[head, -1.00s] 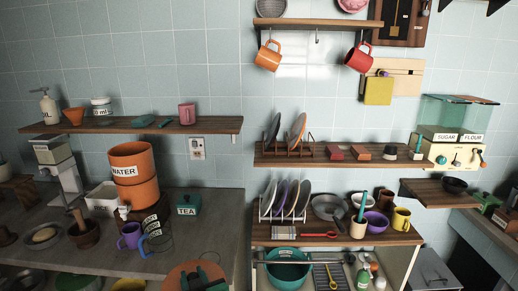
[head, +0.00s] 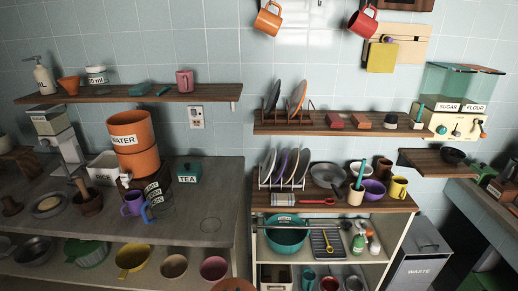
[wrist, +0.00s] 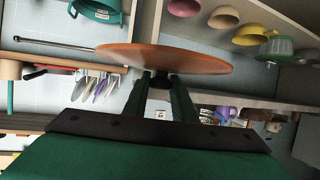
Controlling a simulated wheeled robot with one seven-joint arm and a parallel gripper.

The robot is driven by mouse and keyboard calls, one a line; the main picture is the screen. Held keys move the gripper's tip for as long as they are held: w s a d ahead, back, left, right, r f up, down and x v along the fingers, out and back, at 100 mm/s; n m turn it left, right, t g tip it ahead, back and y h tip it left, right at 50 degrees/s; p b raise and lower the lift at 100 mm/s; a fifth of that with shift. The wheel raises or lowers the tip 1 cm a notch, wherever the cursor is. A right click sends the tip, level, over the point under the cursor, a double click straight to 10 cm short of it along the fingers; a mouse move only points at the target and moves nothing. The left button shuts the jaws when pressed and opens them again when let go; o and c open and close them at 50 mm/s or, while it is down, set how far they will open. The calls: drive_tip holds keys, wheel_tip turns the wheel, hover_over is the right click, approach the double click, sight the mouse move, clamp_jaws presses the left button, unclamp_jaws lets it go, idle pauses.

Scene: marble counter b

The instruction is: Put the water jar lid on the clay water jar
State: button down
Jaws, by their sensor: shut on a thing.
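The clay water jar (head: 136,148) is orange, labelled WATER, and stands upright on the left counter with a white tap at its lower left. Its top looks open, with no lid on it. The water jar lid (wrist: 165,60) is a flat orange-brown disc. My gripper (wrist: 160,82) is shut on it at the knob in the wrist view. In the head view only the top edge of the lid (head: 233,285) shows at the bottom of the frame, in front of the counter and well below and right of the jar. My gripper is out of sight there.
A wall shelf (head: 140,93) with cups and small jars runs above the water jar. A purple mug (head: 132,203), labelled canisters and a TEA box (head: 188,172) stand near it. The counter by the faint ring mark (head: 210,225) is clear. A dish rack (head: 284,170) stands right.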

drive_tip(key=s+d+f+m+h, duration=0.1)
drive_tip(key=d+f, duration=0.3)
drive_tip(key=f, duration=0.5)
drive_tip(key=s+d+f+m+h, duration=0.1)
drive_tip(key=d+f, duration=0.3)
drive_tip(key=f, duration=0.6)
drive_tip(key=shift+s+d+f+h, duration=0.2)
drive_tip(key=shift+s+h, duration=0.2)
drive_tip(key=shift+s, duration=0.5)
drive_tip(key=shift+a, duration=0.15)
